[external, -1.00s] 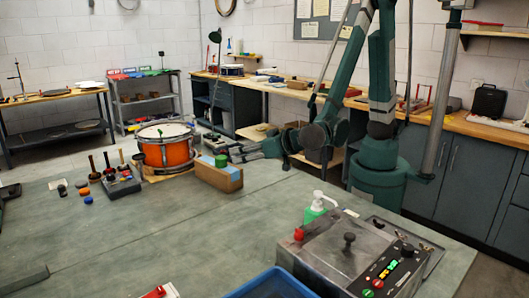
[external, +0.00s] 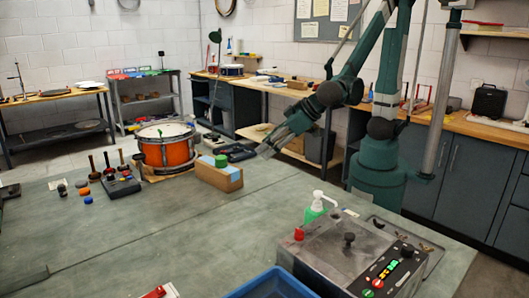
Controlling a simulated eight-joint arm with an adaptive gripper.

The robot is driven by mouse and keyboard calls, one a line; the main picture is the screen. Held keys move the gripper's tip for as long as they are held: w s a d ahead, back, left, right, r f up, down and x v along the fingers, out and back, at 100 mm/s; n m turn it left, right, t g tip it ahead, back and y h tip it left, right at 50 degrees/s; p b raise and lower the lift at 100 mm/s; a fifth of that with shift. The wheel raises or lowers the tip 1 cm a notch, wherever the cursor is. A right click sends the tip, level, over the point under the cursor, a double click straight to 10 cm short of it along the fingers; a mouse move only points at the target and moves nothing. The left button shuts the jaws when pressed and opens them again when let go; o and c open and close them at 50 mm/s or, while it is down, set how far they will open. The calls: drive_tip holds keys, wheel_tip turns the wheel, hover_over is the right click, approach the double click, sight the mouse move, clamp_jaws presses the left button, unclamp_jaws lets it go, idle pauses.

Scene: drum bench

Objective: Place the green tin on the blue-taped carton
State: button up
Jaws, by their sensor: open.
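The green tin (external: 221,161) stands upright on top of the carton (external: 211,179), on its blue tape strip, near the middle of the bench. The carton is a low brown box with light blue tape. My gripper (external: 262,152) is open and empty. It is to the right of the tin and carton, a little above the bench and apart from both.
An orange drum (external: 167,150) stands left of the carton. A dark tray with knobbed tools (external: 121,186) lies farther left. A grey machine (external: 345,258), a green pump bottle (external: 316,208) and a blue bin (external: 270,285) stand at the front right. The bench centre is clear.

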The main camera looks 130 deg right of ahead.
drive_tip(key=s+a+r+n+t+y, duration=0.2)
drive_tip(key=s+a+n+y, duration=0.6)
drive_tip(key=s+a, duration=0.8)
wheel_tip(320, 180, up, 2)
drive_tip(key=shift+s+n+t, duration=0.15)
drive_tip(key=shift+n+t, duration=0.25)
drive_tip(key=shift+n, duration=0.2)
idle(0.8)
